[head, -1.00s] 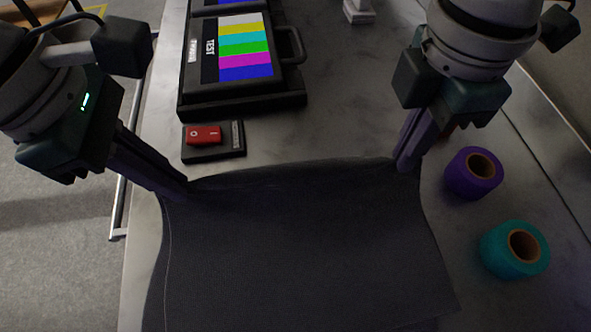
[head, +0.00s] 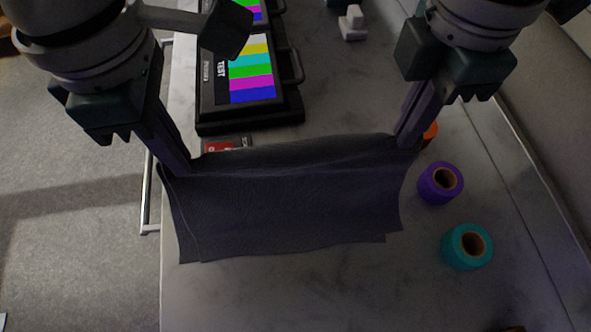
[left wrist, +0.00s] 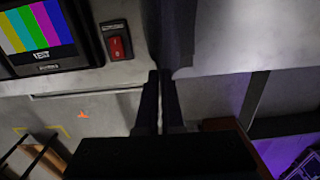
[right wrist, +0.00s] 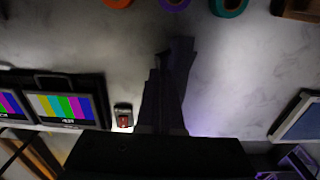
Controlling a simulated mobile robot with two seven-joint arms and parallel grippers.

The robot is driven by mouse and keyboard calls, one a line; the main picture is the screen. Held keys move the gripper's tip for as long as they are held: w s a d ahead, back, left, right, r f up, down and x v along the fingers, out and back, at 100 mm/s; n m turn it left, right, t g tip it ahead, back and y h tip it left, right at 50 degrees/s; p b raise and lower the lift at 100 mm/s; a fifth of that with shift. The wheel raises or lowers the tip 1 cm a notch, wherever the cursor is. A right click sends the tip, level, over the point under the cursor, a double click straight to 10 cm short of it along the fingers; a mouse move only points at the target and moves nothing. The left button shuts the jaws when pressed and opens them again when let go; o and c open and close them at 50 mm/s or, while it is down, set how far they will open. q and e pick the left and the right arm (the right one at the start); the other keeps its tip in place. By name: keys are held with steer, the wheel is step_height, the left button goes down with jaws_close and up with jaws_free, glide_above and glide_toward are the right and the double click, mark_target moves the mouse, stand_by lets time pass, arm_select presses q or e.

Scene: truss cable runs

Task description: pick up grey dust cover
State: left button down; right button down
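The grey dust cover (head: 290,200) is a dark cloth hanging between my two grippers in the head view, with its lower edge above or on the table. My left gripper (head: 184,170) is shut on its upper left corner. My right gripper (head: 402,143) is shut on its upper right corner. In the left wrist view the cloth (left wrist: 172,35) runs up from the closed fingers (left wrist: 160,75). In the right wrist view the fingers (right wrist: 170,60) are close together at the dark cloth. The cloth's far side is hidden.
A monitor with colour bars (head: 250,75) and a partly covered red switch box (head: 225,146) sit behind the cloth. A purple roll (head: 440,183), a teal roll (head: 466,247) and a partly hidden orange roll (head: 431,132) stand at right. The table front (head: 330,290) is clear.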

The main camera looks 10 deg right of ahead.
step_height(320, 180, up, 13)
steer(key=p, duration=1.1)
steer(key=shift+f, duration=0.2)
steer(key=shift+s, duration=0.1)
